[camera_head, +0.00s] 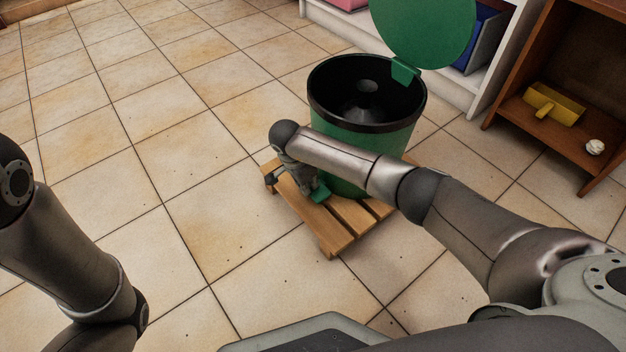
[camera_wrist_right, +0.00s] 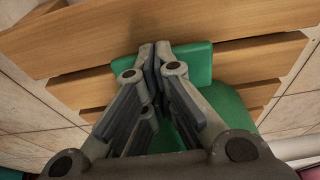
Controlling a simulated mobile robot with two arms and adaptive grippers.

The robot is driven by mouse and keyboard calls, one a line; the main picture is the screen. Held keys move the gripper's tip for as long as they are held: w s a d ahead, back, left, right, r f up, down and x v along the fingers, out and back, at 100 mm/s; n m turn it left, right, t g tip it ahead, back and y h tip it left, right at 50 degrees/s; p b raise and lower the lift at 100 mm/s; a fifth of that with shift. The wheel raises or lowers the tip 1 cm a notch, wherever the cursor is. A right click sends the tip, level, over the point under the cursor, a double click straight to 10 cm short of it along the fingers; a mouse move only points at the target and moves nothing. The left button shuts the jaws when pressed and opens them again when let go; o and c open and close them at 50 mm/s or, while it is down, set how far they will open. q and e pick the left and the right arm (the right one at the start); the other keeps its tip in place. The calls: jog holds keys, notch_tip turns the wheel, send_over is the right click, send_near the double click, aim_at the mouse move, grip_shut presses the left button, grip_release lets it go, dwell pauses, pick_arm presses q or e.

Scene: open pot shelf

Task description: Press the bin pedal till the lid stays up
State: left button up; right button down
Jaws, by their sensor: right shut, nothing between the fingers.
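The green bin (camera_head: 345,150) with a black rim stands on a slatted wooden stand. Its green lid (camera_head: 424,30) is up, tilted back past the far right of the rim, and the dark inside shows. The green pedal (camera_head: 320,193) sticks out at the bin's near left foot. My right gripper (camera_head: 316,190) points down at the pedal, shut and empty. In the right wrist view the shut fingertips (camera_wrist_right: 154,46) overlap the green pedal (camera_wrist_right: 198,62); whether they touch it I cannot tell. My left arm shows at the left edge, but its gripper is out of the picture.
The wooden stand (camera_head: 335,238) sits low on the tiled floor. A white shelf unit (camera_head: 455,92) stands behind the bin. A brown shelf (camera_head: 525,120) at right holds a yellow object (camera_head: 553,104) and a small white item (camera_head: 595,147). The floor at left is clear.

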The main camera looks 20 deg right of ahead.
jog(key=shift+s+a+r+p, duration=0.15)
jog(key=shift+a+r+p, duration=0.15)
jog(key=shift+a, duration=0.25)
jog(key=shift+s+a+r+p, duration=0.15)
jog(key=shift+a+r, duration=0.2)
jog(key=shift+a, duration=0.2)
jog(key=shift+a+f, duration=0.1)
jog(key=shift+f, duration=0.05)
jog(key=v, duration=1.2)
jog(key=shift+a, duration=0.1)
